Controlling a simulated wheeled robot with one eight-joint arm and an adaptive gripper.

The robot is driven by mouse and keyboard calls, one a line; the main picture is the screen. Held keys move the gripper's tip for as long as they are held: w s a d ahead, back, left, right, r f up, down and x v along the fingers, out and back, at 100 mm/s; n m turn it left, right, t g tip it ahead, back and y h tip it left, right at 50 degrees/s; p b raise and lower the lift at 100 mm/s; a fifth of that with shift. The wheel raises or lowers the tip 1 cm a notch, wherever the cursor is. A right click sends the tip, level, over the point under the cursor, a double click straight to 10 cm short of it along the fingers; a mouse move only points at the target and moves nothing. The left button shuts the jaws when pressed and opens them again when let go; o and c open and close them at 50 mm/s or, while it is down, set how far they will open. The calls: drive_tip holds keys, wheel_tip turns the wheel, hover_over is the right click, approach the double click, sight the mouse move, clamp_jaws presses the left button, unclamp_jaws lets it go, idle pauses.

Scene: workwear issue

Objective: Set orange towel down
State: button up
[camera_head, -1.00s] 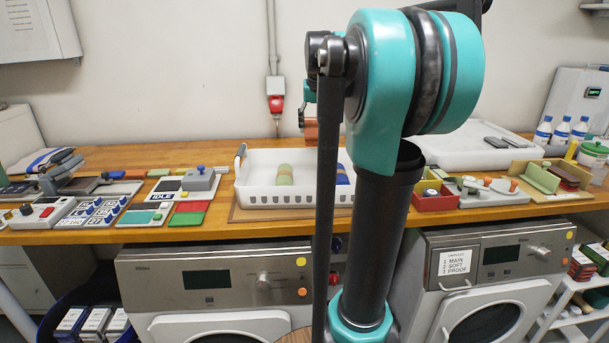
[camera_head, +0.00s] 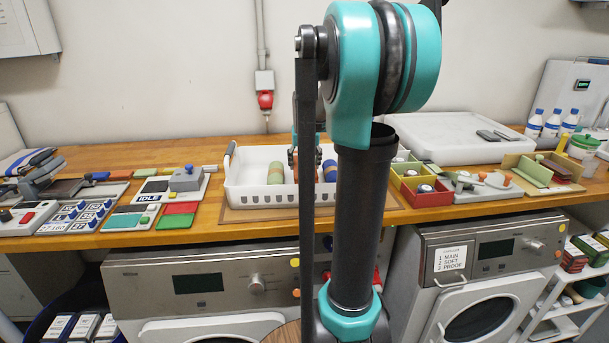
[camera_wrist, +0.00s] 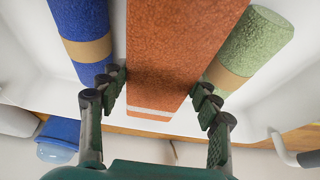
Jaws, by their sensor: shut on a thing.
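The orange towel (camera_wrist: 185,45) fills the middle of the wrist view, between the fingers of my gripper (camera_wrist: 162,85), which is shut on it. The gripper (camera_head: 293,157) is down at the white basket (camera_head: 236,193). A rolled green towel (camera_head: 276,174) with a tan band lies in the basket on one side of the orange towel, and a rolled blue towel (camera_head: 330,170) with a tan band lies on the other. In the head view my arm hides most of the orange towel. I cannot tell whether it touches the basket floor.
My arm blocks the right part of the basket. Red and yellow bins (camera_head: 425,190) stand to its right, with a large white tray (camera_head: 440,150) behind. A grey device marked IDLE (camera_head: 186,179) and coloured plates (camera_head: 178,221) lie to its left.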

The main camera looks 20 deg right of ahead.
drive_tip(key=shift+f, duration=2.2)
drive_tip(key=o, duration=1.2)
drive_tip(key=shift+f, duration=0.1)
drive_tip(key=shift+c, duration=0.2)
drive_tip(key=v, duration=1.2)
drive_tip(key=shift+s, duration=0.1)
